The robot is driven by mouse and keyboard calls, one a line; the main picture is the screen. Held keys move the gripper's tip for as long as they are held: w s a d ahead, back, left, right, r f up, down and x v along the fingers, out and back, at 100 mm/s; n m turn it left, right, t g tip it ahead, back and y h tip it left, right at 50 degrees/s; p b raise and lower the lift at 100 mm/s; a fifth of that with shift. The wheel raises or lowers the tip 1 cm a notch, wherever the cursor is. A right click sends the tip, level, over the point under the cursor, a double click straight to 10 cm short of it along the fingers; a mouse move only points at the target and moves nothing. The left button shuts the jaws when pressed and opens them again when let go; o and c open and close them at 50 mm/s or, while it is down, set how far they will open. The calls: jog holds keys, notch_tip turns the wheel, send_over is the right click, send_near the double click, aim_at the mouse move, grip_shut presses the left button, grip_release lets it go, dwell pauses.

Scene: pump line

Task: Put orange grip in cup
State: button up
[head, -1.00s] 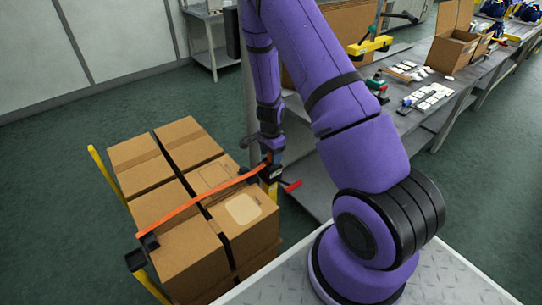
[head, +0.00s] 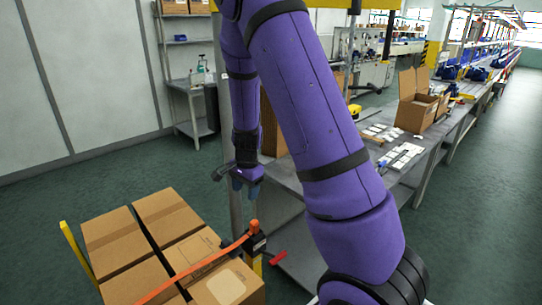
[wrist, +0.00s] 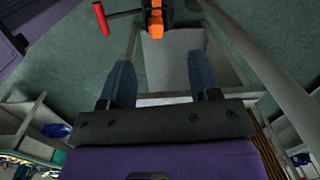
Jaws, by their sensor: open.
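In the wrist view the orange grip (wrist: 155,32) is at the top centre, beyond the fingertips. My gripper (head: 247,187) is above the grip and apart from it. Its blue fingers (wrist: 162,80) are spread with nothing between them.
A red handle (head: 278,258) sticks out beside the fitting. Cardboard boxes (head: 125,236) fill the lower left, with a yellow post (head: 75,246) at their far left. A grey workbench (head: 395,175) with parts and an open carton (head: 417,112) stands to the right. Green floor is clear at left.

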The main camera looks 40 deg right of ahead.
jog(key=s+a+r+n+t+y, duration=0.1)
jog(key=s+a+r+n, duration=0.1)
jog(key=r, duration=0.4)
jog(key=s+a+r+n, duration=0.2)
jog(key=a+r, duration=0.1)
jog(key=r, duration=0.3)
jog(key=s+a+r+n+t+h, duration=0.1)
jog(key=s+a+r+n, duration=0.1)
jog(key=s+r+n, duration=0.4)
jog(key=s+a+r+n+t, duration=0.2)
jog(key=s+r+n, duration=0.3)
jog(key=s+r, duration=0.6)
jog(key=s+a, duration=0.1)
jog(key=s, duration=0.4)
jog(key=shift+a+n+t+h, duration=0.2)
jog(key=shift+n+t+h, duration=0.1)
jog(key=shift+n+h, duration=0.1)
